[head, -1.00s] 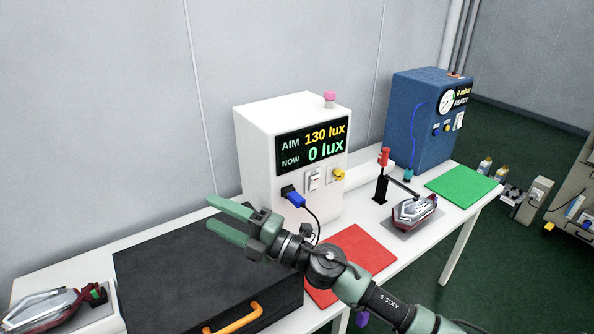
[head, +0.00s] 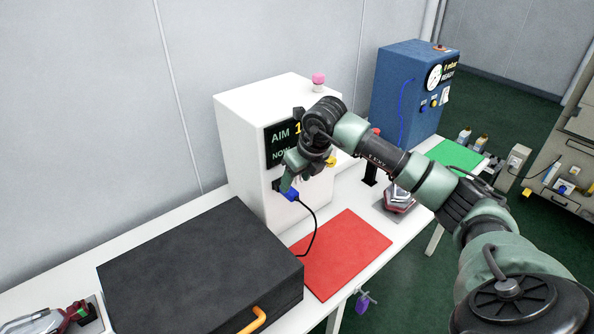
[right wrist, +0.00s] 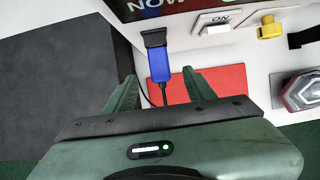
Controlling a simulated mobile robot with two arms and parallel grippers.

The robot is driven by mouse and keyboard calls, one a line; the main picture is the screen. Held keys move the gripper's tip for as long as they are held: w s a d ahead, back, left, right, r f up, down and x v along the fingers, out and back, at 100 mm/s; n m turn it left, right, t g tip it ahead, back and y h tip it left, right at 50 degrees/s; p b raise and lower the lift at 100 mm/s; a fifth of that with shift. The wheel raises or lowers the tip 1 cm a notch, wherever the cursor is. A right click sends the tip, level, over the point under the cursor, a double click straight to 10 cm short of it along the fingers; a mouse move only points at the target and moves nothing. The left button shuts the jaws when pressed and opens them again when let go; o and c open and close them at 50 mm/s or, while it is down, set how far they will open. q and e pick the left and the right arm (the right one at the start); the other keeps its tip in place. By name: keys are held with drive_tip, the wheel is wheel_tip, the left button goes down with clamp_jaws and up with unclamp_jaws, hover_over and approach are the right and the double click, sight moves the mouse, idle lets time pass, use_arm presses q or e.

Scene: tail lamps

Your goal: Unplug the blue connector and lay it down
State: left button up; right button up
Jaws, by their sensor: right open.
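The blue connector (head: 291,195) sits in the black socket low on the front of the white tester box (head: 240,165). Its dark cable hangs down in front. In the right wrist view the connector (right wrist: 161,66) shows whole, still against its black socket (right wrist: 154,38). My right gripper (head: 287,181) is open and points down at the connector from above in the head view. In the right wrist view its two green fingers (right wrist: 160,75) lie either side of the connector, apart from it. My left gripper is out of view.
A red mat (head: 342,252) lies bare on the white bench before the tester. A black case (head: 200,265) with an orange handle stands left. A tail lamp (head: 397,198) and a green mat (head: 455,153) lie right. My arm hides part of the display.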

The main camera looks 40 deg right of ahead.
sight(291, 190)
drive_tip(key=p+x, duration=0.1)
drive_tip(key=x, duration=0.3)
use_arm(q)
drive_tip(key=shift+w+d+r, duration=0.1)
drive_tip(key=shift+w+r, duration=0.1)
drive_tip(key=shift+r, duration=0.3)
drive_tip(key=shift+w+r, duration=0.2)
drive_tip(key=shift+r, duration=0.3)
use_arm(e)
drive_tip(key=shift+w+f, duration=0.25)
drive_tip(key=shift+f, duration=0.4)
clamp_jaws()
